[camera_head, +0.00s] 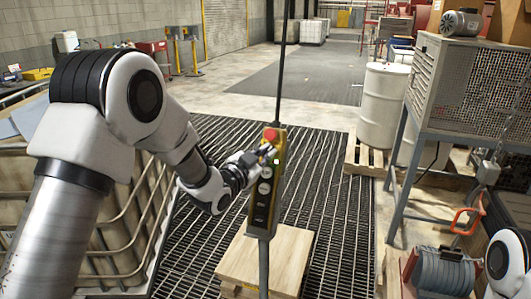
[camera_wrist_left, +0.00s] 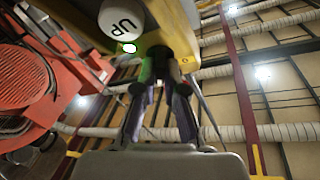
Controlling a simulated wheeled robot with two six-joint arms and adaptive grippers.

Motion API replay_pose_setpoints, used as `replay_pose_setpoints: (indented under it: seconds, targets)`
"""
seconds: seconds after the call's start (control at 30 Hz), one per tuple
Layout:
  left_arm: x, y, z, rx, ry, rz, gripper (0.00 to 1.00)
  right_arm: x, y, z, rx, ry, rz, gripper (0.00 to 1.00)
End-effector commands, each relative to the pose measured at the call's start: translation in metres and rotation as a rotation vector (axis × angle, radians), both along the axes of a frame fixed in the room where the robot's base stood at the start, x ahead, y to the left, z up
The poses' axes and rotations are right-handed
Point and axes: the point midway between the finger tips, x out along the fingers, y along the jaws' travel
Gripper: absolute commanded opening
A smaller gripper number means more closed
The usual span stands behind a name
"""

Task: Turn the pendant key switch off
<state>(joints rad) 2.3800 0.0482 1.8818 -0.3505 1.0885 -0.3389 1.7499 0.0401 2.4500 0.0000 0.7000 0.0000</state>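The yellow pendant (camera_head: 275,186) hangs upright from a dark cable in the middle of the head view. It has a red button (camera_head: 270,134) at the top and round buttons down its dark front. My left gripper (camera_head: 264,154) is at its upper front, just below the red button. In the left wrist view a white UP button (camera_wrist_left: 121,18) and a lit green spot (camera_wrist_left: 129,48) show beside the fingers. The fingertips (camera_wrist_left: 162,66) are close together against the pendant's face. The key switch is hidden by them, and I cannot tell if they grip it. My right gripper is out of view.
A wooden box (camera_head: 266,262) stands under the pendant on the floor grating. A caged tank (camera_head: 130,225) is at left. A metal stand with a mesh cabinet (camera_head: 465,85) and white drums (camera_head: 384,105) are at right. The floor beyond is open.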

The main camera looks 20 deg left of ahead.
Motion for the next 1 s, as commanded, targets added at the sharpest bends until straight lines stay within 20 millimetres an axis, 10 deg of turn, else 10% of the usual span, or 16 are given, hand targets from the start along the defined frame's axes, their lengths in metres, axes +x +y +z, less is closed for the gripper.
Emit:
replay_pose_setpoints:
  seconds: [1.0]
  targets:
    - [0.0,-0.003,-0.005,-0.39,0.011,0.181,0.0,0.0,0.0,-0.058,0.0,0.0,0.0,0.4]
